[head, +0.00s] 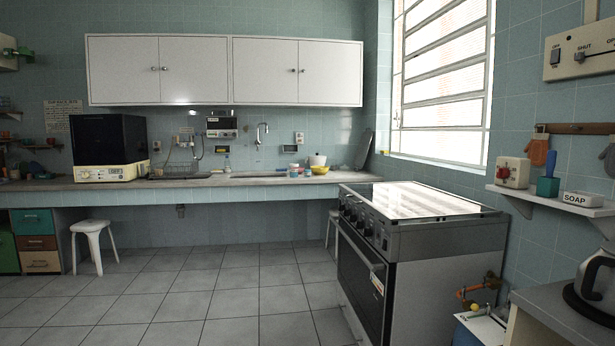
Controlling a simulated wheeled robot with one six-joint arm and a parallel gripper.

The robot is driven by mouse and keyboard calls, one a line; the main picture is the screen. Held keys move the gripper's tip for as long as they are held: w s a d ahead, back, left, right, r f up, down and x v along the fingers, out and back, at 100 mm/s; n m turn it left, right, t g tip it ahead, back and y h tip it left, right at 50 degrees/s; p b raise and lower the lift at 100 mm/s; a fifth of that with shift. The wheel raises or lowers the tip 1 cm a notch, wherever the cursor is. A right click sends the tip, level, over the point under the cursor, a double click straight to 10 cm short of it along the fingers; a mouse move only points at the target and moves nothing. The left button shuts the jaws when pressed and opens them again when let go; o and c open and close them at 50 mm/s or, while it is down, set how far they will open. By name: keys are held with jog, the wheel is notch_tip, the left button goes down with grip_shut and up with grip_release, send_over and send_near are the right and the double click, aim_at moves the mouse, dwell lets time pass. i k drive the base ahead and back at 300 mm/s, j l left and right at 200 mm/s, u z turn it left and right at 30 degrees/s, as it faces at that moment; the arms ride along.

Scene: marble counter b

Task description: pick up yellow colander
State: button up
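A small yellow bowl-shaped thing (320,170), likely the yellow colander, sits on the marble counter (230,182) along the far wall, right of the sink area. It is too small to tell whether it has holes. A white rounded container (317,160) stands right behind it. A few small cups or cans (294,170) stand just to its left. My gripper is not in view.
A stove (410,240) stands at the right, between me and the counter's right end. Open tiled floor (220,295) lies in front of the counter. A white stool (92,240) stands at the left. A gas cylinder (482,330) and side counter (560,310) are at the right.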

aim_at(317, 170)
jog(key=i+u, duration=0.1)
jog(key=i, duration=5.65)
jog(key=i+z, duration=0.25)
jog(key=i, duration=0.2)
jog(key=i+j+z, duration=0.25)
jog(key=i, duration=0.2)
jog(key=i+j+z, duration=0.25)
jog(key=i, duration=0.2)
jog(key=i+j+z, duration=0.3)
jog(key=i+l, duration=0.1)
